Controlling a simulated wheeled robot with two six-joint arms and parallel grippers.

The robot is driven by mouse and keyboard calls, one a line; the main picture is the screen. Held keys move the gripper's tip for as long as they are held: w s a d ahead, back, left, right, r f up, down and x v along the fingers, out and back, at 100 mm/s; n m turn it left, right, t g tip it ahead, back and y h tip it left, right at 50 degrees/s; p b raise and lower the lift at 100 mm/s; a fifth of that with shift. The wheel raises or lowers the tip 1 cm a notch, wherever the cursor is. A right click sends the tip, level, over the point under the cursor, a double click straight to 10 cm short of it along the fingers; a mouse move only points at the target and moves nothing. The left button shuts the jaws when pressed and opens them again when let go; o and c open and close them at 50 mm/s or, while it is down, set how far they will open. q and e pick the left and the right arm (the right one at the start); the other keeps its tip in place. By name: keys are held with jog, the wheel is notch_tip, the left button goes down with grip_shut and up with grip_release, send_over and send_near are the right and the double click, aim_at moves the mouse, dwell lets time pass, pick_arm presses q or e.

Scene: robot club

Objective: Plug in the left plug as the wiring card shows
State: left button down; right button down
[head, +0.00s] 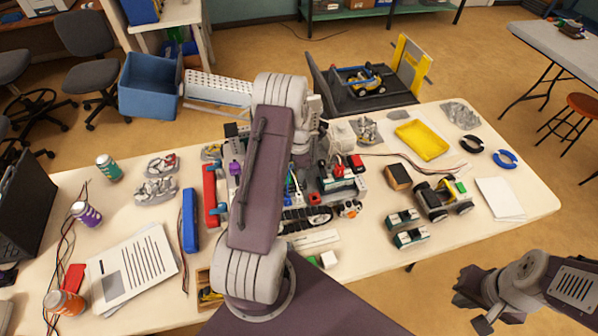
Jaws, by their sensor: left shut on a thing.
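My left arm rises from the bottom centre and covers the middle of the table. Its gripper is hidden behind the arm, so what it holds does not show. My right gripper (468,304) is at the lower right, off the table's front edge, with its dark fingers apart and empty. A crowded cluster of robot parts with a black-and-red module (343,180) shows right of my left arm. I cannot make out the left plug or its socket.
Printed sheets (138,268), a blue bar (190,220) and several cans lie on the left of the table (500,235). A yellow tray (422,140), a wheeled robot (440,200) and white paper (500,198) are on the right.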

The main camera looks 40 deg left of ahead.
pick_arm(q)
jog(key=shift+s+f, duration=0.1)
jog(key=shift+f, duration=0.1)
dwell(0.6)
jog(key=c, duration=1.2)
grip_release()
jog(key=shift+o, duration=0.5)
jog(key=shift+r+p, duration=2.4)
jog(key=shift+r, duration=0.65)
